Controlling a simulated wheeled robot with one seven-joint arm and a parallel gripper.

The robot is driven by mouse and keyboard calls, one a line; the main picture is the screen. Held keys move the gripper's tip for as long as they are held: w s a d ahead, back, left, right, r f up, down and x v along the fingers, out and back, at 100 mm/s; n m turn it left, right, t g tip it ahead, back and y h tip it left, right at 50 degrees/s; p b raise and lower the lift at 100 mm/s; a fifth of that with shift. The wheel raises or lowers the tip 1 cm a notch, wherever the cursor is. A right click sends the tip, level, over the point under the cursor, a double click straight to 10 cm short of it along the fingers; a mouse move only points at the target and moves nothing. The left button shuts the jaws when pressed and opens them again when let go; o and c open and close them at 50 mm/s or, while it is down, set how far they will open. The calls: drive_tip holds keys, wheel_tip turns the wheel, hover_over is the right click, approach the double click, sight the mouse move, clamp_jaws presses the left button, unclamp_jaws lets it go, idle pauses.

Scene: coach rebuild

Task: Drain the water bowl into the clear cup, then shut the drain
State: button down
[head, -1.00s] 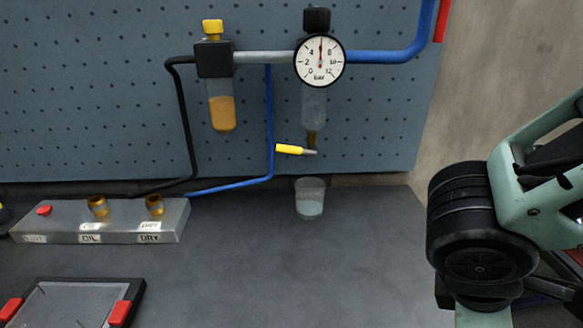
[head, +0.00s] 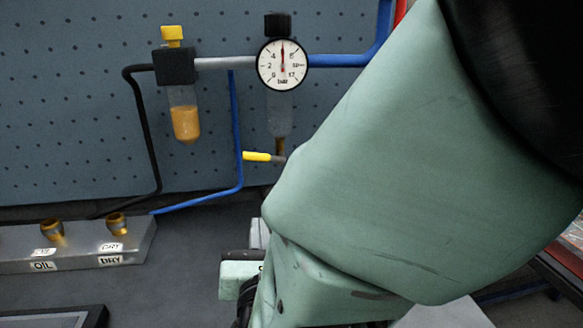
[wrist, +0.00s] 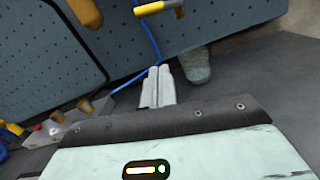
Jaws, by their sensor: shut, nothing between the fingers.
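The clear water bowl (head: 279,115) hangs under the gauge, partly beside my arm. Below it, the drain valve's yellow lever (head: 257,157) lies about level, pointing left. The valve also shows, cut off, at the top of the wrist view (wrist: 155,8). The clear cup (wrist: 195,64) stands on the bench in the wrist view; my arm hides it in the head view. My gripper (wrist: 158,88) is shut and empty, its fingertips appearing just left of the cup and below the valve; contact cannot be told. In the head view its pale fingers (head: 259,234) show partly.
An amber oil bowl (head: 185,122) with a yellow cap hangs to the left. A blue hose (head: 236,130) runs down near the lever. A grey block (head: 75,247) with brass sockets, labelled OIL and DRY, stands on the bench at left. The pegboard is close behind.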

sight(262, 155)
drive_tip(key=w+a+r+p, duration=0.1)
drive_tip(key=w+r+p, duration=0.2)
drive_tip(key=w, duration=0.7)
drive_tip(key=shift+w+a+r+p, duration=0.2)
drive_tip(key=shift+a+r+p, duration=0.2)
drive_tip(key=shift+r, duration=0.3)
drive_tip(key=shift+a+b, duration=0.1)
drive_tip(key=shift+b, duration=0.4)
drive_tip(key=shift+r+m+b, duration=0.15)
drive_tip(key=shift+m+b, duration=0.15)
drive_tip(key=shift+m, duration=0.1)
